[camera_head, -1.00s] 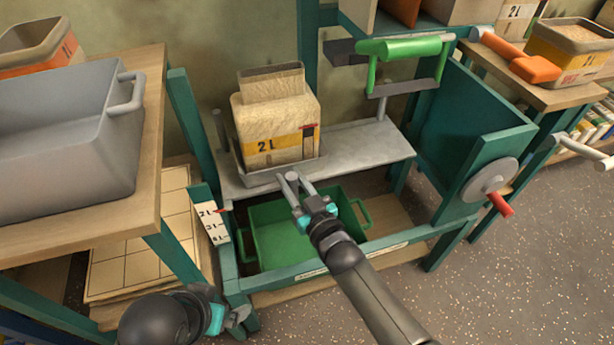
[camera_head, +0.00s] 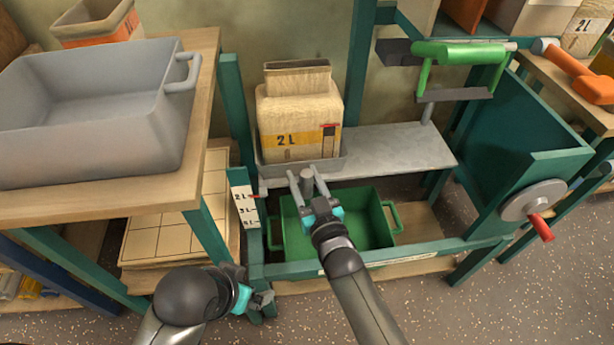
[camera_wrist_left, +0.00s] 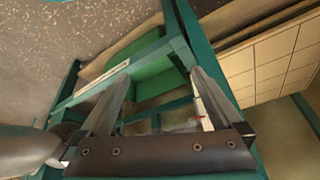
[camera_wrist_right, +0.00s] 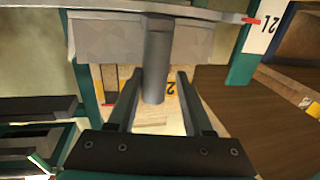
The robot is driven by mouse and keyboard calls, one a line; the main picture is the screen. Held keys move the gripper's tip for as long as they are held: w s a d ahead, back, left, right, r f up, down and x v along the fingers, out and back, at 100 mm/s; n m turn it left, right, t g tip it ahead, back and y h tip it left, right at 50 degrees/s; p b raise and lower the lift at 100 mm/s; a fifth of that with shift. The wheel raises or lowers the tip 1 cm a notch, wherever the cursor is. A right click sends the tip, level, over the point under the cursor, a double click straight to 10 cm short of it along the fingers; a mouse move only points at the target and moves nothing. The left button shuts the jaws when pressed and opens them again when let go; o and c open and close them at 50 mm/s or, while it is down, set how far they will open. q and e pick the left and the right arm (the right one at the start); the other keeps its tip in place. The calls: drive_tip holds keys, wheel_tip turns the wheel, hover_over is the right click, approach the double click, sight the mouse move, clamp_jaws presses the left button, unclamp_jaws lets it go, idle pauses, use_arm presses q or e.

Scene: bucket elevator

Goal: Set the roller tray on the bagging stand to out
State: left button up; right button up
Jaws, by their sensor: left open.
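The bagging stand (camera_head: 410,248) is a teal frame with a grey shelf. The grey roller tray (camera_head: 333,166) lies on this shelf under a paper bag marked 2 L (camera_head: 300,120). A grey round knob (camera_head: 307,182) sticks out at the tray's front; in the right wrist view the knob (camera_wrist_right: 156,65) stands between the fingers. My right gripper (camera_head: 306,177) is open around the knob, with narrow gaps beside it. My left gripper (camera_head: 267,298) is low at the stand's front left corner, open and empty; its fingers (camera_wrist_left: 160,78) show apart in the left wrist view.
A green bin (camera_head: 350,212) sits below the shelf. A white scale plate (camera_head: 246,207) with a red pointer is at the left post. A grey tub (camera_head: 95,110) stands on the left table. A crank wheel (camera_head: 532,200) is at right. The shelf right of the bag is clear.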

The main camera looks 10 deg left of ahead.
drive_tip(key=shift+o, duration=1.1)
use_arm(q)
drive_tip(key=shift+r, duration=0.1)
use_arm(e)
drive_tip(key=shift+d, duration=0.1)
drive_tip(key=shift+s+d, duration=0.1)
drive_tip(key=p+v, duration=0.3)
drive_tip(key=v, duration=0.2)
drive_tip(key=shift+s+d, duration=0.2)
drive_tip(key=shift+s, duration=0.15)
use_arm(q)
drive_tip(key=s+f+g+p, duration=0.2)
drive_tip(key=s+f+p, duration=0.1)
drive_tip(key=f, duration=0.9)
drive_tip(key=shift+s+a, duration=0.3)
drive_tip(key=shift+a, duration=0.05)
use_arm(e)
drive_tip(key=v, duration=0.9)
